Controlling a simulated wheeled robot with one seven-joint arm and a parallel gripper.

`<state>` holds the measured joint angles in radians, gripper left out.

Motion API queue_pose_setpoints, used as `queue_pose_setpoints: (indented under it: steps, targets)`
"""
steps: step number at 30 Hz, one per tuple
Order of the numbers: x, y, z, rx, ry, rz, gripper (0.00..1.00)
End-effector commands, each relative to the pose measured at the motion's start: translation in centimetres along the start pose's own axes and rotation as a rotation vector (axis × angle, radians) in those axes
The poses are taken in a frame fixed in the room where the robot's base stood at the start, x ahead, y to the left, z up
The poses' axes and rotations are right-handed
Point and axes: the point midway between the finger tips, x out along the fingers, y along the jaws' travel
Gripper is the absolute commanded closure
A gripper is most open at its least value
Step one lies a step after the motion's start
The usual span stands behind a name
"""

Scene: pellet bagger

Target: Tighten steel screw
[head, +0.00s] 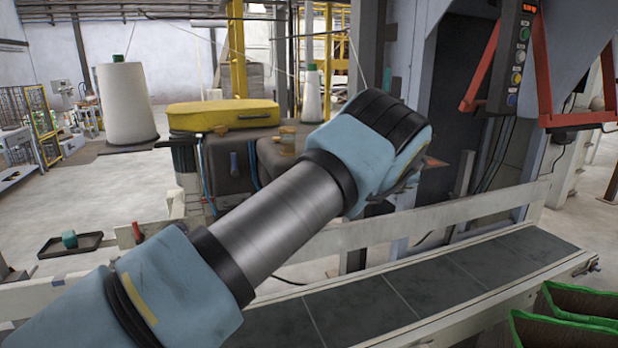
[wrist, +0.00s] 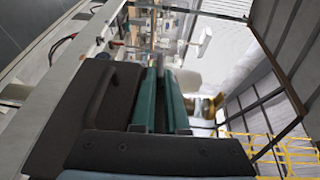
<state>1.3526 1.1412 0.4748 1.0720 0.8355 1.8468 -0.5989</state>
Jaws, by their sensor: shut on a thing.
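My gripper (wrist: 160,72) shows in the wrist view as two narrow green fingers beyond a dark plate with small screws. The fingers are close together and shut on a small grey piece (wrist: 160,60), too small and blurred to identify for certain as the steel screw. In the head view my thick blue and silver arm crosses the middle and hides the fingers and what they hold. I cannot make out a separate steel screw in either view.
A conveyor belt (head: 400,305) with a pale rail runs below my arm. A brown machine under a yellow cover (head: 222,115) and a white thread cone (head: 126,105) stand behind. A red-framed bagger (head: 540,65) with a button panel (head: 517,58) is at right. Green-edged bags (head: 565,335) are front right.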

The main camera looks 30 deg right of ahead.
Motion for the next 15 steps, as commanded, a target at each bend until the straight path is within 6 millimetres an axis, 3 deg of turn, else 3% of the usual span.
queue_pose_setpoints:
  steps: [15]
  targets:
    - [0.07,0.17,-0.08,0.027,0.002,-0.066,1.0]
